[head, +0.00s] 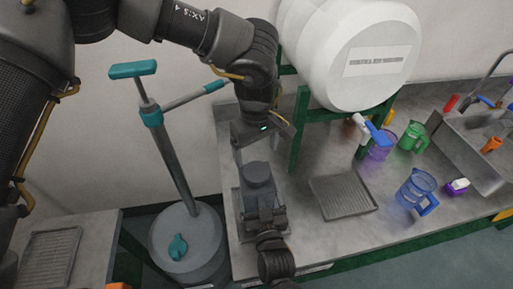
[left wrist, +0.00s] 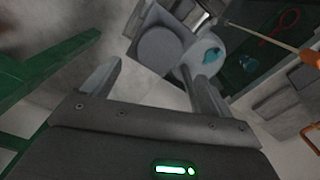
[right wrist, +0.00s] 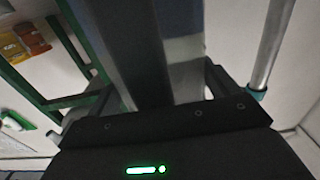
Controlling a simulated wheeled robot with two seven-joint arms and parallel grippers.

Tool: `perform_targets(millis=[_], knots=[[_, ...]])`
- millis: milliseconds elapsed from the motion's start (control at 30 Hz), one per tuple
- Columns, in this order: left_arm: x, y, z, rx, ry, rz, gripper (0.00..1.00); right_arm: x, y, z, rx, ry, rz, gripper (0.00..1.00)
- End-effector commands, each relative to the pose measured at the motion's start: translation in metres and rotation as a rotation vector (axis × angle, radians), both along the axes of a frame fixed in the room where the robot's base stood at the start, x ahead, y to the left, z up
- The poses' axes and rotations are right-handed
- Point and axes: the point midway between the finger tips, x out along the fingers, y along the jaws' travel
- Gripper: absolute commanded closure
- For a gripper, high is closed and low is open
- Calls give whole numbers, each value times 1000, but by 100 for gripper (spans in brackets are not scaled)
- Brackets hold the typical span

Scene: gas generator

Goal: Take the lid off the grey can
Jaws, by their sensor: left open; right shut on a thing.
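The grey can (head: 258,193) stands on the counter in the head view, with its round grey lid (head: 257,172) on top. The lid also shows in the left wrist view (left wrist: 160,47), beyond the fingertips. My left gripper (head: 262,142) is above the can, open and empty, pointing down; its fingers (left wrist: 152,82) are apart in its wrist view. My right gripper (head: 265,212) is at the near side of the can, shut on it. In the right wrist view the can fills the middle, very close; the exact contact is hidden.
A white barrel (head: 350,55) on a green stand is behind right. A drain tray (head: 342,196), blue jug (head: 416,190), purple jug (head: 378,148) and green jug (head: 412,137) are to the right, before a sink. A grey drum with a teal-handled pump (head: 172,150) stands left.

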Motion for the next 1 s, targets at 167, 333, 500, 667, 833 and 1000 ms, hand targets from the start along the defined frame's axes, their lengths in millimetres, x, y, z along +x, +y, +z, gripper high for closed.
perform_targets(millis=[167, 333, 500, 667, 833, 1000], knots=[[-1, 0, -12, 1, 3, 1, 14, 0, 0, 0, 0, -1, 0, 77], [-1, 0, -38, 2, 4, 3, 14, 0, 0, 0, 0, -1, 0, 77], [0, 0, -62, 1, 2, 4, 14, 0, 0, 1, 0, -1, 0, 77], [0, 0, -76, 1, 1, 3, 14, 0, 0, 1, 0, -1, 0, 77], [0, 0, -80, 0, 0, 3, 14, 0, 0, 1, 0, -1, 0, 77], [0, 0, -80, 0, 0, 3, 14, 0, 0, 0, 0, -1, 0, 77]])
